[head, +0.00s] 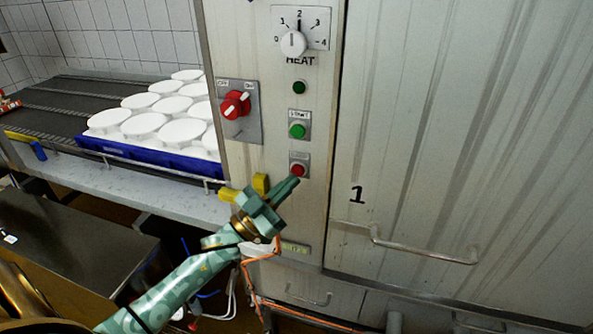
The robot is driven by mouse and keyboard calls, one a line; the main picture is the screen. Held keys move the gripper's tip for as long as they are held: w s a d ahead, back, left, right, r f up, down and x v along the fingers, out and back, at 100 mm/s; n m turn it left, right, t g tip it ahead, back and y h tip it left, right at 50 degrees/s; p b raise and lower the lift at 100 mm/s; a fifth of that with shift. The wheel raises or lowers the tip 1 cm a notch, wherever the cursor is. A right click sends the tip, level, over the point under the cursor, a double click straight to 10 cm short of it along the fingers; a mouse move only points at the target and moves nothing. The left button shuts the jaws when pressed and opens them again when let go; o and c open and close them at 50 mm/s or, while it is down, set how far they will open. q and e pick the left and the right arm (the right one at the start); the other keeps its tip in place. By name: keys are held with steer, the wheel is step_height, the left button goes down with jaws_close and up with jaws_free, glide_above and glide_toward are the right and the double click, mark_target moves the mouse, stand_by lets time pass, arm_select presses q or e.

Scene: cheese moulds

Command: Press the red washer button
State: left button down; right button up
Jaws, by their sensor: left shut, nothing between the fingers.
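The red button (298,170) is on a small plate low on the metal control panel, below a green button (297,131) with a label above it. My left gripper (292,183) is shut and empty, its fingertips pointing up and right. In the picture the tips lie just below the red button and overlap the lower edge of its plate. I cannot tell whether they touch it. My right gripper does not show.
Above are a red rotary switch (236,105), a dark green lamp (299,87) and a white heat knob (293,42). A door handle (420,250) sticks out at right. White moulds (145,125) stand in a blue tray (150,158) at left. An orange cable hangs below.

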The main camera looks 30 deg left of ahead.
arm_select(q)
steer(key=s+p, duration=0.1)
steer(key=s, duration=0.1)
steer(key=s+d+p, duration=0.1)
steer(key=s, duration=0.2)
steer(key=shift+d, duration=0.1)
stand_by(0.3)
steer(key=shift+w, duration=0.1)
stand_by(0.6)
